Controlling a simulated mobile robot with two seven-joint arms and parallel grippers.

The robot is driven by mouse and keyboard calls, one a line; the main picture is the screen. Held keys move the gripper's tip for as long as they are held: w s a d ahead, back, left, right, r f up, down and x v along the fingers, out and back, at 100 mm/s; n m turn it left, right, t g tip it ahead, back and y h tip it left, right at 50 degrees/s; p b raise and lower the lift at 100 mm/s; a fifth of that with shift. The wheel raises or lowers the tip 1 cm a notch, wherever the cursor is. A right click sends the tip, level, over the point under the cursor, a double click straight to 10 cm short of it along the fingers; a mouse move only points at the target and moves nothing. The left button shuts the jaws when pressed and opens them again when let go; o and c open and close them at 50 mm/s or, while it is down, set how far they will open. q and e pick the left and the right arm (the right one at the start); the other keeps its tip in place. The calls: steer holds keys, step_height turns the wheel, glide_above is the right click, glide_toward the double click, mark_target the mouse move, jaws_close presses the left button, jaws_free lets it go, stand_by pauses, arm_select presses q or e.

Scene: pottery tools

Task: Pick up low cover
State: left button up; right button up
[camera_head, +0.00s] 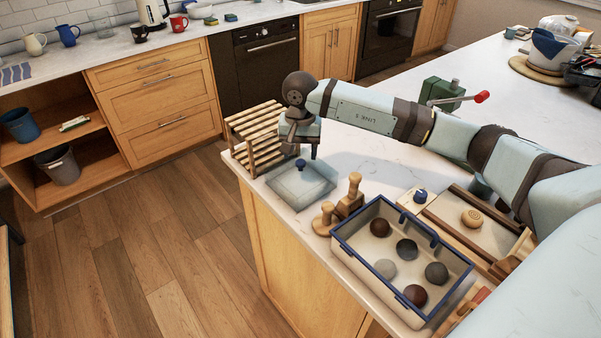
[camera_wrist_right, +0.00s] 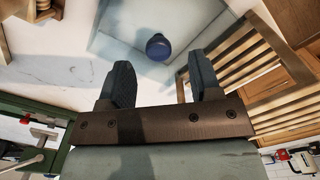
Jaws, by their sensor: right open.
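The low cover (camera_head: 304,187) is a flat, pale grey square lid with a small dark blue knob on top. It lies on the near left corner of the white counter. In the right wrist view the cover (camera_wrist_right: 122,32) is ahead of the fingers, with its round blue knob (camera_wrist_right: 158,47) between and beyond the two fingertips. My right gripper (camera_head: 300,147) is open and empty, above and just behind the cover, apart from the knob. In the wrist view the right gripper's (camera_wrist_right: 161,72) dark fingers are spread wide. My left gripper is not in view.
A wooden slatted rack (camera_head: 257,136) stands close beside the right gripper. Wooden tools (camera_head: 350,197) and a blue-rimmed box (camera_head: 362,264) with several balls stand in front of the cover. A green machine with a red-handled crank (camera_head: 440,95) is behind my arm.

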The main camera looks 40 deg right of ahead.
mark_target(301, 161)
steer(key=shift+s+a+f, duration=0.1)
steer(key=shift+s+f, duration=0.05)
steer(key=shift+f, duration=1.7)
steer(key=c, duration=1)
steer(key=shift+r, duration=0.15)
